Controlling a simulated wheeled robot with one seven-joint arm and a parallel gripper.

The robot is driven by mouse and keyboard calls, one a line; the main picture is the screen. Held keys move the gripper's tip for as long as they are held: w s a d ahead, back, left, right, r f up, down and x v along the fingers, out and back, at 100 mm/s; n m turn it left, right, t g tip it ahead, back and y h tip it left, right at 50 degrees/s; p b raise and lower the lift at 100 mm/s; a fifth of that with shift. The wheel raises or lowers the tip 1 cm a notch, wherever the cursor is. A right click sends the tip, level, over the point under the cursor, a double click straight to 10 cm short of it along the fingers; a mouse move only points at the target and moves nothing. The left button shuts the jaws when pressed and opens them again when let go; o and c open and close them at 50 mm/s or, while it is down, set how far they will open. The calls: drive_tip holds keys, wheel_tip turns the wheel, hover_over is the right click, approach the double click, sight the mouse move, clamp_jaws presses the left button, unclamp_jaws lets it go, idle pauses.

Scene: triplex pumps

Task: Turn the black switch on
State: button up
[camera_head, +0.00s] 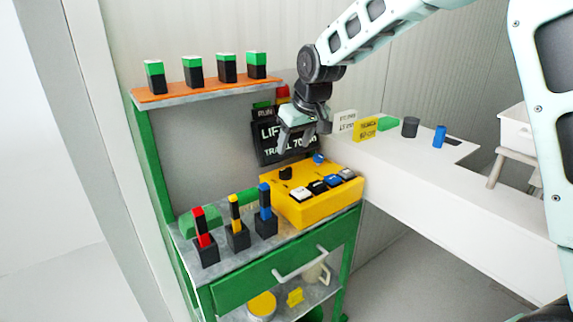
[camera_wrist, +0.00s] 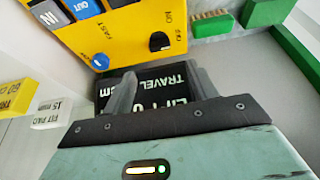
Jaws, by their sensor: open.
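The black switch (camera_head: 285,172) is a small dark knob on top of the yellow control box (camera_head: 312,212), near its back left. In the wrist view the black switch (camera_wrist: 159,41) stands between two small labels on the yellow face, one reading like ON, the other like OFF. My gripper (camera_head: 302,140) is above and behind the box, pointing down, apart from the switch. In the wrist view my gripper (camera_wrist: 162,88) has its two fingers spread with nothing between them. The switch lies beyond the fingertips.
A black LIFT/TRAVEL sign (camera_head: 268,148) stands behind the box. A blue button (camera_head: 318,158) and several rocker buttons (camera_head: 332,181) share the box. Red, yellow and blue upright levers (camera_head: 236,222) stand to its left. An orange shelf (camera_head: 205,88) with several green-topped blocks is above.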

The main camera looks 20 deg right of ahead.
sight(286, 169)
drive_tip(key=x, duration=0.9)
drive_tip(key=shift+f+p, duration=0.1)
drive_tip(key=shift+p, duration=0.25)
drive_tip(key=c, duration=1)
